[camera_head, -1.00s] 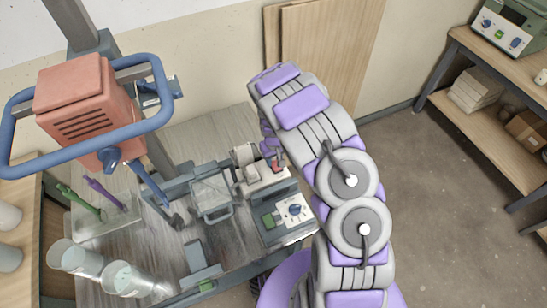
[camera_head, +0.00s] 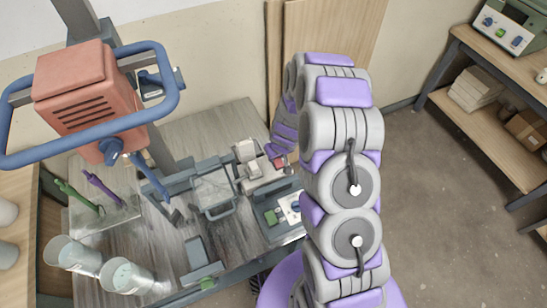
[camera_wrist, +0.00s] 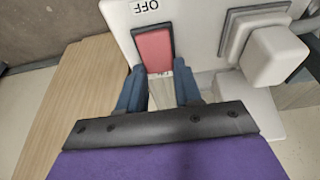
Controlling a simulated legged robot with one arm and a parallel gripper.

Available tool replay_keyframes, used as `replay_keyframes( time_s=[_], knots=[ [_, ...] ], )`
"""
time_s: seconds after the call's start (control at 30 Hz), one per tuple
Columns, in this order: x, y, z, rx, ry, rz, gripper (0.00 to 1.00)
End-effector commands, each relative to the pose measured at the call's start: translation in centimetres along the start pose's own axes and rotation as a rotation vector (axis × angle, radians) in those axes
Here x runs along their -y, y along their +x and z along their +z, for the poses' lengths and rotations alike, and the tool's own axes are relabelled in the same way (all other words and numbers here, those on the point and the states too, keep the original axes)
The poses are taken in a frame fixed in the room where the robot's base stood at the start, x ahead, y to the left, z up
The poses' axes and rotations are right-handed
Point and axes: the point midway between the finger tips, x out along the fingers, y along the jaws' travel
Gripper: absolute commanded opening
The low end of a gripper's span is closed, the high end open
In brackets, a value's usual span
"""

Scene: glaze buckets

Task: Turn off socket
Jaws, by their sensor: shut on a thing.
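The socket (camera_head: 262,170) is a pale box on the workbench, with a red rocker switch (camera_wrist: 153,48) beside a white plug (camera_wrist: 272,55). In the wrist view an OFF label (camera_wrist: 144,6) sits on the socket's white face at the far end of the switch.
A dark control box with a dial (camera_head: 292,207) stands just in front of the socket. A clamp frame (camera_head: 212,190) is to its left. A red mixer with a blue guard rail (camera_head: 75,88) stands at the left, with clear cups (camera_head: 127,277) below.

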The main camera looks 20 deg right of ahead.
Motion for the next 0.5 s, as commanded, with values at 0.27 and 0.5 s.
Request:
replay_keyframes(
  time_s=[0.27,0.5],
  knots=[
    [-0.03,0.22,0.51,-0.069,0.005,-0.004,0.04],
    [0.17,0.1,0.47,-0.071,0.003,-0.003,0.04]
  ],
)
